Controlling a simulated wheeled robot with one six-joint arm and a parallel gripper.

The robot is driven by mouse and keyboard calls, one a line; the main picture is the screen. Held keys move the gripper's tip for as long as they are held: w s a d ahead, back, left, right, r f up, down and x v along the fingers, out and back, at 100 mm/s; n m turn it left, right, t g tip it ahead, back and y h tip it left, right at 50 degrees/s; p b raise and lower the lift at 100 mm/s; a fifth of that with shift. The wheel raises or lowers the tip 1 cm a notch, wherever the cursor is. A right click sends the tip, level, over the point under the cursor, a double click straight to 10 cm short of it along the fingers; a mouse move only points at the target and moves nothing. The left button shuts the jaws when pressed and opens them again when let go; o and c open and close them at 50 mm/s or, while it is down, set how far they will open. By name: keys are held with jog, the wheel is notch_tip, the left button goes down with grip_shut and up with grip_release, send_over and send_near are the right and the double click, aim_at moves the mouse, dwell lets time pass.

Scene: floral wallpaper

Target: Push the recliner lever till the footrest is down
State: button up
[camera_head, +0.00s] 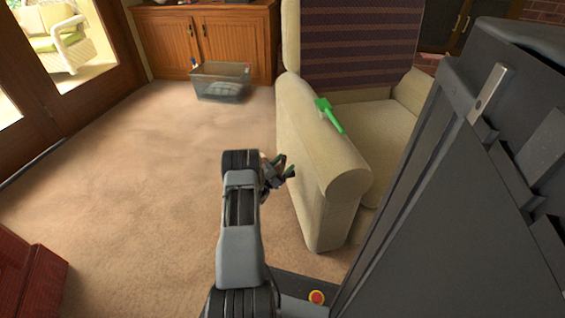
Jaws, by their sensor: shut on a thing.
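The cream recliner (308,150) stands right of centre, with a striped dark cloth over its back. My gripper (287,170) is beside the outer left side of its near armrest, low and close to the panel. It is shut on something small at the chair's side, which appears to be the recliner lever. The lever's shape and angle are mostly hidden by the fingers. The footrest does not show clearly. My own dark body covers the front right of the chair, so I cannot tell whether the footrest is up or down.
A green object (329,114) lies on the near armrest. A clear plastic bin (221,82) stands by the wooden cabinet (205,40) at the back. A dark red piece of furniture (32,285) is at lower left. The carpet left of my arm is clear.

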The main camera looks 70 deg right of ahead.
jog(key=shift+o, duration=1.4)
jog(key=shift+s+a+f, duration=0.1)
jog(key=shift+s+f, duration=0.1)
jog(key=shift+f, duration=0.05)
jog(key=shift+w, duration=0.1)
jog(key=shift+w+r, duration=0.15)
jog(key=shift+w, duration=0.05)
